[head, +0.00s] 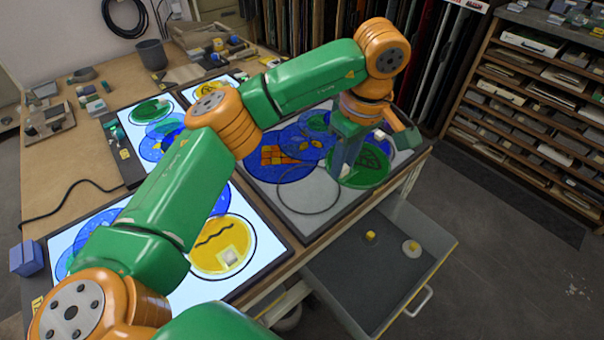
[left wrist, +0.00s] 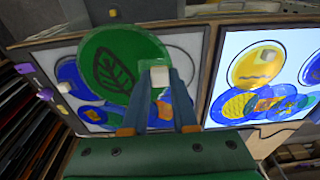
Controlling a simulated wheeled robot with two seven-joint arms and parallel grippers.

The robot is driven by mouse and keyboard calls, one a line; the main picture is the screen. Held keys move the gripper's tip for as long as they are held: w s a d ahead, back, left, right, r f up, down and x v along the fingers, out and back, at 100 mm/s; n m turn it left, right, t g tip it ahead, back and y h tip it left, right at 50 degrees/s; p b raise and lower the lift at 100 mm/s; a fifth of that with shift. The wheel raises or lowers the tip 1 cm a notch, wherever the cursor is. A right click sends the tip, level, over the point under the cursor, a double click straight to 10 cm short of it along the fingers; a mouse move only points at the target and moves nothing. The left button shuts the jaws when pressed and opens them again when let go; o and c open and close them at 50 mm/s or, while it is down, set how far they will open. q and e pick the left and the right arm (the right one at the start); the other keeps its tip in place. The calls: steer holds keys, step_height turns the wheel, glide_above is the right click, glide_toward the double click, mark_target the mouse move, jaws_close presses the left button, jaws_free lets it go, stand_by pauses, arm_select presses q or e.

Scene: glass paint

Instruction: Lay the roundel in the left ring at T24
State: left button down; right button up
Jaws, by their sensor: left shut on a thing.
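The roundel (head: 372,167) is green with a dark leaf drawing; it also shows large in the left wrist view (left wrist: 105,65). My left gripper (head: 344,172) is shut on the pale block on the roundel, between the fingertips in the left wrist view (left wrist: 160,85). The roundel overlaps the right part of the grey panel (head: 262,187) and appears to be held above it. The left ring (head: 307,190) is a thin, empty dark outline on that panel, left of the gripper. No T24 label is readable. My right gripper is out of view.
Blue roundels (head: 287,160) lie along the panel's far side. A lit panel (head: 262,275) at left holds a yellow roundel (head: 222,245) with a white block. Below the panel's front edge, a drawer (head: 375,270) stands open with small items inside.

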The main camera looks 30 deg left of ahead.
arm_select(q)
steer(key=s+a+f, duration=0.2)
steer(key=a, duration=0.3)
glide_above(292, 196)
step_height(292, 196, down, 6)
steer(key=shift+s+d+f, duration=0.1)
steer(key=shift+d+f, duration=0.05)
steer(key=shift+f, duration=0.1)
steer(key=shift+s+d+f+p, duration=0.1)
steer(key=shift+f+p, duration=0.2)
steer(key=shift+f, duration=0.2)
steer(key=shift+s+d+f+p, duration=0.1)
steer(key=shift+f+p, duration=0.2)
steer(key=shift+f, duration=0.2)
steer(key=shift+w+a+f, duration=0.1)
steer(key=shift+w+f, duration=0.05)
steer(key=shift+f, duration=0.15)
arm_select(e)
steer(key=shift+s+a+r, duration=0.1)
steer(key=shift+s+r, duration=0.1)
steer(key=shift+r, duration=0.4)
arm_select(q)
steer(key=shift+f+b, duration=0.2)
steer(key=shift+b, duration=0.15)
steer(key=c, duration=0.7)
jaws_free()
steer(key=shift+r, duration=0.15)
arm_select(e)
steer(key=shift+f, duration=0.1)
